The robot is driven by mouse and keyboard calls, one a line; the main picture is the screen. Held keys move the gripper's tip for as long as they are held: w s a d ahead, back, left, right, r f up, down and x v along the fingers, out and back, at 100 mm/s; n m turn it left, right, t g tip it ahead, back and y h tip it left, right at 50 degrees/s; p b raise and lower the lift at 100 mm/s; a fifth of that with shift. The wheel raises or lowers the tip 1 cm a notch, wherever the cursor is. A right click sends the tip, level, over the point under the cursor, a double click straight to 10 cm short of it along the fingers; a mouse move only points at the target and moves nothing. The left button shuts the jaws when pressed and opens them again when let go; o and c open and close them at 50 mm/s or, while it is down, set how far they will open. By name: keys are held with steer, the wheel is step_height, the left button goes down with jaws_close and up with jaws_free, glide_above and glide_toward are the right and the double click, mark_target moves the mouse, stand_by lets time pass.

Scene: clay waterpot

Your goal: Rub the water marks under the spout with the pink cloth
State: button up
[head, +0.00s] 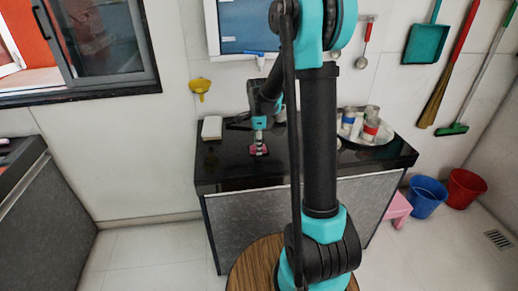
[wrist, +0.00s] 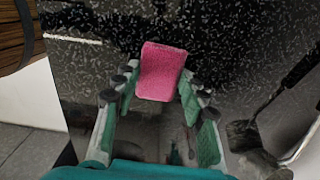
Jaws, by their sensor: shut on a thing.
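My gripper (head: 258,148) is low over the black speckled counter (head: 230,178), shut on the pink cloth. The pink cloth (wrist: 162,70) sits between the fingertips (wrist: 158,92) in the wrist view and sticks out past them. In the head view the cloth (head: 261,152) is a small pink patch at or just above the counter top; I cannot tell whether it touches. I cannot make out the clay waterpot or its spout; my arm covers the middle of the counter. No water marks can be told apart from the speckles and reflections.
A white block (head: 212,127) stands at the counter's left. A round tray (head: 377,139) with several cups stands at the right. A brown wooden round top (head: 250,268) is in front. Blue (head: 427,198) and red (head: 465,188) buckets stand on the floor at right.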

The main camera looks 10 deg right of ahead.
mark_target(260, 157)
steer(key=shift+w+f, duration=0.1)
steer(key=shift+w, duration=3.75)
steer(key=shift+s, duration=0.1)
steer(key=shift+s+f, duration=0.1)
steer(key=shift+s, duration=0.35)
steer(key=shift+c, duration=0.3)
steer(key=shift+s+r, duration=0.2)
steer(key=shift+s, duration=3.15)
steer(key=shift+c, duration=0.2)
steer(key=shift+s+f, duration=0.15)
steer(key=shift+s, duration=1.75)
steer(key=shift+r, duration=3.05)
